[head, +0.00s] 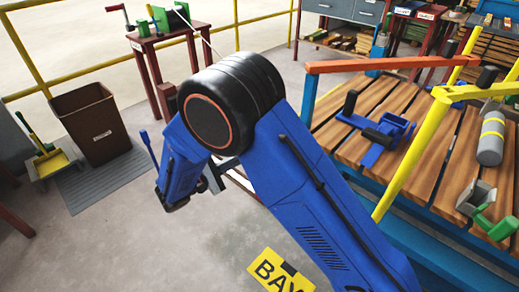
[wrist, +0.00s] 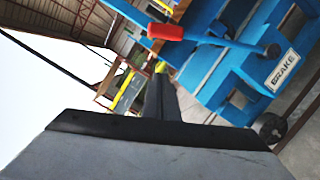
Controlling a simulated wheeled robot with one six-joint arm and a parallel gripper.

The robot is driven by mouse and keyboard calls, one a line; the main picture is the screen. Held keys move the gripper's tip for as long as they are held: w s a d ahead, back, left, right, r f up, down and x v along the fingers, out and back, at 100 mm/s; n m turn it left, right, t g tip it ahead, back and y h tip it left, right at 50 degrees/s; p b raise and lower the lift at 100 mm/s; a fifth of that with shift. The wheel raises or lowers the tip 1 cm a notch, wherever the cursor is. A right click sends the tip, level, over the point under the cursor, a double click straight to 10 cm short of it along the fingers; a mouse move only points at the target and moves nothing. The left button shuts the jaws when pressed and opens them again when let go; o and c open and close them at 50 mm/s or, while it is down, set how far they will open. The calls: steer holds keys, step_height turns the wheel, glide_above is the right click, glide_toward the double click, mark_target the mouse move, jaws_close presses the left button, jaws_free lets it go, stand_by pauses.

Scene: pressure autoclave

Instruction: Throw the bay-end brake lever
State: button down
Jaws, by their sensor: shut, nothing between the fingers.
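The brake lever shows in the wrist view with a red grip (wrist: 166,32) at the upper middle. Its blue bar runs right to a dark round knob or pivot (wrist: 273,50) on a blue frame (wrist: 225,75). A white BRAKE plate (wrist: 283,70) is on that frame, at the right. My gripper (wrist: 161,82) is shut and empty. In the picture its dark fingertips lie below the red grip, apart from it. In the head view I cannot make out the lever, and my blue arm covers much of the middle.
A slatted wooden deck (head: 358,98) with blue edging and a yellow rail (head: 420,150) stands right of my arm. A yellow BAY marking (head: 280,272) is below my arm. A brown bin (head: 92,125) and a red table (head: 165,38) stand left. Grey floor between is open.

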steer(key=w+d+r, duration=0.2)
steer(key=w+d, duration=0.1)
steer(key=d, duration=0.7)
steer(key=shift+w+r, duration=0.3)
steer(key=shift+w, duration=0.05)
steer(key=shift+d, duration=0.1)
